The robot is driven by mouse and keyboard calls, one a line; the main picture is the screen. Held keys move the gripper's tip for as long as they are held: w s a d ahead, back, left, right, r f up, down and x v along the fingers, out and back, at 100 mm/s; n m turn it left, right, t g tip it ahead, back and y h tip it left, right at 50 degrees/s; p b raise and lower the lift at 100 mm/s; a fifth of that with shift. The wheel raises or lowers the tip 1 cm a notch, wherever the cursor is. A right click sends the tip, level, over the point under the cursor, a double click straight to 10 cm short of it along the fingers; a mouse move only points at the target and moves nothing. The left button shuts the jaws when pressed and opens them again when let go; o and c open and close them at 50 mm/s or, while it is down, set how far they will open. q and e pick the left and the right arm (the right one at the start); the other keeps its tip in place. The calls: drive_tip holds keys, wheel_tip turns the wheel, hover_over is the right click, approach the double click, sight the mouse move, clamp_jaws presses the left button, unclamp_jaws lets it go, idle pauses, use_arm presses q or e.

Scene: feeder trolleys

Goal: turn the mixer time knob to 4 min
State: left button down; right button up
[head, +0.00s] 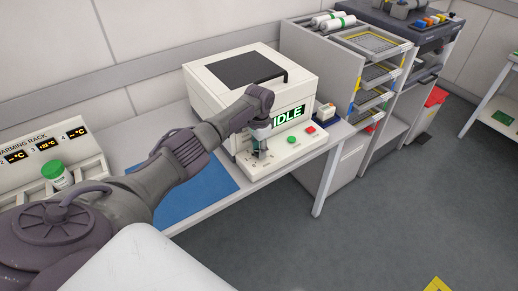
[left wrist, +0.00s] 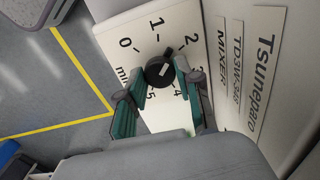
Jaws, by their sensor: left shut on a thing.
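The mixer (head: 228,88) is a white box with a dark lid, and its display (head: 289,115) reads IDLE. Its time knob (left wrist: 160,70) is black with a white mark, in a ring of numbers 0 to 5 on the white panel (left wrist: 125,28). A black tab on the knob's upper right side points roughly toward the 2; the exact setting is hard to read. My left gripper (left wrist: 162,79) is shut on the knob, its green-padded fingers on either side. In the head view the gripper (head: 260,152) is over the sloped front panel and hides the knob.
A green button (head: 291,140) and a red button (head: 310,129) sit on the panel to the right of my gripper. A blue mat (head: 205,190) lies on the bench, left of the mixer. A warming rack (head: 45,155) with a green-capped jar (head: 54,172) stands at the left.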

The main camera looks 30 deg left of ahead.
use_arm(q)
drive_tip(key=shift+m, duration=0.6)
drive_tip(key=c, duration=0.8)
unclamp_jaws()
drive_tip(key=shift+o, duration=0.2)
drive_tip(key=shift+r, duration=0.15)
wheel_tip(320, 180, up, 12)
